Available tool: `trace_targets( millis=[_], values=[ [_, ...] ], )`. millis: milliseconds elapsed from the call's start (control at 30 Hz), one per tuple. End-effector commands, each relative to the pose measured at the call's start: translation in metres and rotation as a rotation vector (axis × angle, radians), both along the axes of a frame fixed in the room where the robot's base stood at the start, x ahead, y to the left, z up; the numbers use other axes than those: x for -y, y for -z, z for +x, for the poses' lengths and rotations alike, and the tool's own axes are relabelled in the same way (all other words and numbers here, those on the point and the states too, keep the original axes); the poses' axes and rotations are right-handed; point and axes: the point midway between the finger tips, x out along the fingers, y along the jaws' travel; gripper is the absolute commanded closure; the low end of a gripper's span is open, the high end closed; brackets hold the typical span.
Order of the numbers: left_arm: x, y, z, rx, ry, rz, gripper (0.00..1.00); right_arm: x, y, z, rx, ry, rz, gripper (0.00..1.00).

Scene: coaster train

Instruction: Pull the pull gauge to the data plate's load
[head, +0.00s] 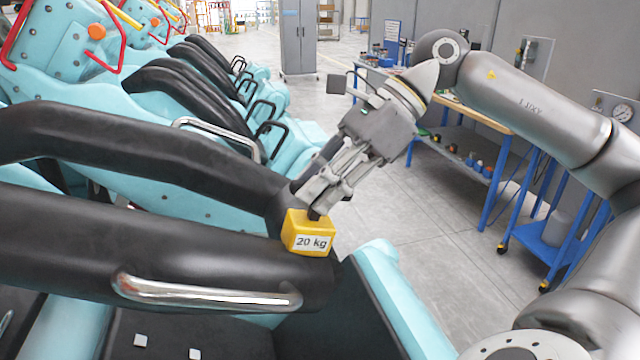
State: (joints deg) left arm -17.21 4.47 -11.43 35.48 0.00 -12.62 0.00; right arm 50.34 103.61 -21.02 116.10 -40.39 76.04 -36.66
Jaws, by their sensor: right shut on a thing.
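A yellow box marked "20 kg" (309,243), which looks like the pull gauge, sits against the right end of the near black lap bar (190,238). My right gripper (317,206) reaches down from the upper right and is shut at the top of the box. I cannot make out a data plate for certain. Two small pale squares (140,340) lie on the dark seat at the bottom left, too small to read. My left gripper is out of view.
The near lap bar carries a chrome handle (205,292). Turquoise coaster seats with more black bars run back to the upper left. A blue-legged workbench (490,160) and a blue cart (550,243) stand at the right. Grey floor (430,235) is clear between.

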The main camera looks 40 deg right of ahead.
Motion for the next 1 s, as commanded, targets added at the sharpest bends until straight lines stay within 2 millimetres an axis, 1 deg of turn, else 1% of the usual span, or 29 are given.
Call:
trace_targets(
  millis=[267, 367, 533, 600, 833, 867, 1000],
  values=[
    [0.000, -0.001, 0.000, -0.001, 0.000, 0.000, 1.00, 0.000, -0.001, 0.000, 0.001, 0.001, 0.001, 1.00],
    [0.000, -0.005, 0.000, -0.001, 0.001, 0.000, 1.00, 0.002, -0.011, 0.000, 0.004, 0.001, 0.001, 1.00],
    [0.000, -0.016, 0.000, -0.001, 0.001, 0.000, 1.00, 0.009, -0.036, -0.004, 0.004, 0.003, 0.001, 1.00],
    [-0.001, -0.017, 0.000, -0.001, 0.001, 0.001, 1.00, 0.011, -0.039, -0.005, 0.005, 0.004, 0.002, 1.00],
    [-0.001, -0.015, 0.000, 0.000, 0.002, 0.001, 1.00, 0.011, -0.040, -0.004, 0.011, 0.006, 0.003, 1.00],
    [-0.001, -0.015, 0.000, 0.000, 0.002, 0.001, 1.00, 0.011, -0.040, -0.004, 0.012, 0.007, 0.004, 0.81],
    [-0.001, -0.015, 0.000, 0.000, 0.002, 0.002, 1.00, 0.011, -0.039, -0.005, 0.008, 0.005, 0.002, 0.63]
  ],
)
